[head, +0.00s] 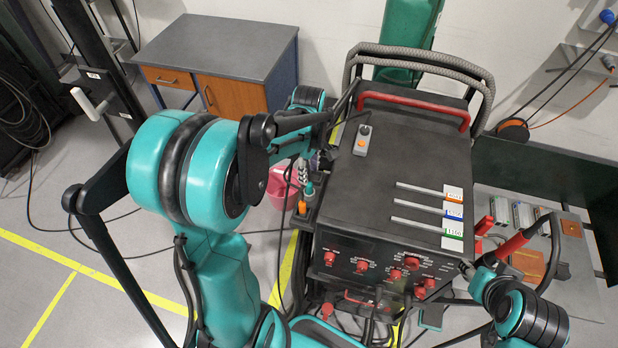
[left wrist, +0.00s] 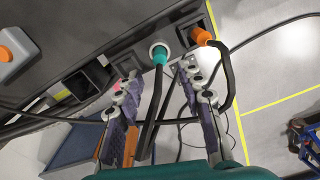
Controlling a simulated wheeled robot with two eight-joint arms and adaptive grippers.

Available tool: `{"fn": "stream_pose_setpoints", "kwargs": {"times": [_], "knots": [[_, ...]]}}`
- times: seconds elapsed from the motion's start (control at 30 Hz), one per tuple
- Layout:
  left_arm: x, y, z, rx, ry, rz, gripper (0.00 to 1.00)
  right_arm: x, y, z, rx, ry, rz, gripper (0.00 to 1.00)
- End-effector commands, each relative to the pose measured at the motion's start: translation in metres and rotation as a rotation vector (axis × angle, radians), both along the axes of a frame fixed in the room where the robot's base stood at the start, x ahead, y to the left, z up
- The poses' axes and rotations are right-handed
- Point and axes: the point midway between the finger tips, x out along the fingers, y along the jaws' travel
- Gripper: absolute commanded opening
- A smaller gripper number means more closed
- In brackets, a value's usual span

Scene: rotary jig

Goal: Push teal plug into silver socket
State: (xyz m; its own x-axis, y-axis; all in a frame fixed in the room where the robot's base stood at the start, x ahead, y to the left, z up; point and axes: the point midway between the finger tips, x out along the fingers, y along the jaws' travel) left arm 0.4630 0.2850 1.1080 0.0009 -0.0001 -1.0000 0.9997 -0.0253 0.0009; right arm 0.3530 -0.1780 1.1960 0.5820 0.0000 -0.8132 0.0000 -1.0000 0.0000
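The teal plug (left wrist: 160,57) is at the silver socket (left wrist: 153,47) on the side of the black machine, its front end inside the ring. How deep it sits I cannot tell. A black cable hangs from it. In the head view the plug (head: 309,188) is small, beside the machine's left edge. My left gripper (left wrist: 158,82) is open in the left wrist view, with one finger on each side of the plug and its cable, apart from them.
An orange plug (left wrist: 202,36) with a black cable sits in the square holder beside the teal plug. An orange-button control box (head: 362,141) and several metal bars lie on the machine top (head: 400,140). A grey cabinet (head: 215,47) stands behind left. Loose cables cross the floor.

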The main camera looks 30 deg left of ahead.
Motion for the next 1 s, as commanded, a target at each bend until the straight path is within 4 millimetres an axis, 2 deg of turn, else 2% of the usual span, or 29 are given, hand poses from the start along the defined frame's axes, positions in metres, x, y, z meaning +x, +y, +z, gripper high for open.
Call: {"fn": "stream_pose_setpoints", "kwargs": {"times": [0.03,0.2,0.37,0.47,0.57,0.73,0.9,1.0], "knots": [[0.000,0.000,0.013,0.000,0.000,0.000,0.38,0.000,0.000,0.004,0.000,0.000,0.000,0.40],[0.000,0.000,0.041,0.000,0.000,0.000,0.38,0.000,0.000,0.008,0.000,0.000,0.000,0.40],[-0.001,-0.002,0.054,0.002,-0.006,-0.015,0.38,0.000,0.000,0.009,0.000,0.000,0.000,0.40],[-0.008,-0.010,0.064,0.011,-0.040,-0.103,0.38,0.000,0.000,0.009,0.000,0.000,0.000,0.40],[-0.023,-0.027,0.077,0.039,-0.111,-0.292,0.38,0.000,0.000,0.009,0.000,0.000,0.000,0.40],[-0.057,-0.061,0.097,0.144,-0.269,-0.733,0.38,0.000,0.000,0.009,0.000,0.000,0.000,0.40],[-0.088,-0.088,0.101,0.295,-0.399,-1.139,0.38,0.000,0.000,0.008,0.000,0.000,0.000,0.40],[-0.100,-0.098,0.100,0.380,-0.448,-1.312,0.38,0.000,0.000,0.009,0.000,0.000,0.000,0.40]]}}
